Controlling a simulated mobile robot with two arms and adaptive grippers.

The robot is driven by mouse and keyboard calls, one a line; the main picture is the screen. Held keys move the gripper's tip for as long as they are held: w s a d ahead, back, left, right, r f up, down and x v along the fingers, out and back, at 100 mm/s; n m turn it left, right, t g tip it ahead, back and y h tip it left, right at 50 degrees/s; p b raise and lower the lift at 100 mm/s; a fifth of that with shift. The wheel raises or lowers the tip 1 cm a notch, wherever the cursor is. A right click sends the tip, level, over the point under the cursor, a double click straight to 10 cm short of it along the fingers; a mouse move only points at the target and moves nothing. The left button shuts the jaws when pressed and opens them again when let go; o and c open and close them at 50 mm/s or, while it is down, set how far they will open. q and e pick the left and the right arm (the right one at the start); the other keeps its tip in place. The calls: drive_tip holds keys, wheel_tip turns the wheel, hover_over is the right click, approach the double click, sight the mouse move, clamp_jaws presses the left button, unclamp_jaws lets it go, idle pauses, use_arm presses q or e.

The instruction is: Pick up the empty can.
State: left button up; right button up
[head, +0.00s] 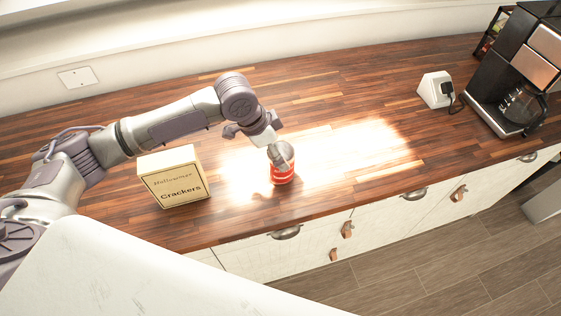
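A red can (284,175) stands upright on the wooden counter, near its front edge and to the right of the cracker box. My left arm reaches in from the left, and my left gripper (281,153) is right at the top of the can, covering part of it. The grey gripper parts and the can's upper end overlap in bright light, so I cannot tell whether the fingers are closed on it. The can appears to rest on the counter. My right gripper is out of view.
A cream box of crackers (176,178) stands just left of the can, under my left forearm. A coffee maker (515,75) and a white socket block (436,90) with a plug are at the far right. The counter (350,95) between is clear and sunlit.

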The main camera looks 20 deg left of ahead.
use_arm(q)
drive_tip(key=shift+x, duration=1.3)
drive_tip(key=shift+r, duration=0.1)
drive_tip(key=c, duration=1.2)
